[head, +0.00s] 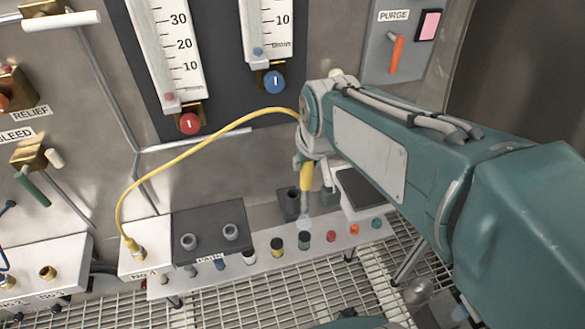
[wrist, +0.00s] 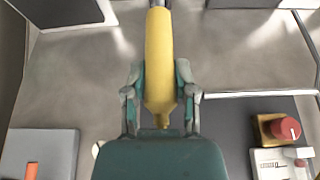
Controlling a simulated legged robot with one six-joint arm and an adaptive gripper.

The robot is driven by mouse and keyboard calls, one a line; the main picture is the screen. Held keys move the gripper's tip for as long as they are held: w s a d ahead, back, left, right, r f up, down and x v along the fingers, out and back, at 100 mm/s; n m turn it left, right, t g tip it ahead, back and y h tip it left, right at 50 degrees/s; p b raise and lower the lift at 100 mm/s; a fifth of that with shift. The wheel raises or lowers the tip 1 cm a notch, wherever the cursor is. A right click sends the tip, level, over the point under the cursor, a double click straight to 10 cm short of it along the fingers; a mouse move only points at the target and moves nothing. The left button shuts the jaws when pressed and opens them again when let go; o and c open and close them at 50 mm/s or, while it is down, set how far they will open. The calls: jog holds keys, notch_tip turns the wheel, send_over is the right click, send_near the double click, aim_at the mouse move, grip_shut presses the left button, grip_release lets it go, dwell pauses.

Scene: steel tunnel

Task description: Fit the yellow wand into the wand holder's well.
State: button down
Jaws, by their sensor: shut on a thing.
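The yellow wand (head: 307,176) hangs roughly upright in my gripper (head: 317,170) in the head view. Its yellow hose loops left to a brass fitting. In the wrist view my gripper (wrist: 158,88) is shut around the wand's yellow body (wrist: 159,50), with a grey tip running out at the top edge. A dark upright tube (head: 291,203), which looks like the wand holder's well, stands just left of the wand's lower end. The wand appears beside it, not in it; the exact gap and height are unclear. The well is not clearly visible in the wrist view.
A white tray with a dark pad (head: 359,187) lies right of the wand. A pale shelf (head: 265,262) with several coloured caps runs in front. A dark block with two grey sockets (head: 210,238) stands left. Gauges and the PURGE panel (head: 403,40) are on the wall behind.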

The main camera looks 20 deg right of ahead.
jog(key=w, duration=0.9)
notch_tip(320, 180, down, 12)
jog(key=shift+w, duration=0.25)
jog(key=shift+f, duration=0.15)
jog(key=shift+c, duration=2)
grip_release()
